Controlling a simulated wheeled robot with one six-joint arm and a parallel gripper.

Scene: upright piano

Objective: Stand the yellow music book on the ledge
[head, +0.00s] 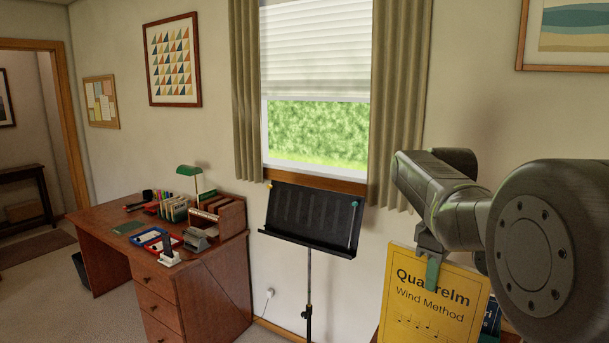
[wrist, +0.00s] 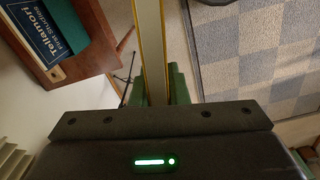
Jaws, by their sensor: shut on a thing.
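The yellow music book (head: 420,306), with "Wind Method" on its cover, hangs roughly upright at the lower right of the head view. My gripper (head: 432,270) is shut on its top edge. In the wrist view the book (wrist: 152,45) shows edge-on between the green fingers of my gripper (wrist: 159,88). A black music stand (head: 312,218) with a ledge (head: 305,243) along its bottom stands left of the book, below the window. The ledge is empty and apart from the book. The book's lower edge is out of the head view.
A dark blue book (wrist: 52,38) is by a brown wooden surface (wrist: 98,58) at upper left in the wrist view. A cluttered desk (head: 155,270) stands left of the stand. Checked carpet (wrist: 235,50) shows below my gripper. Curtains (head: 398,110) hang behind.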

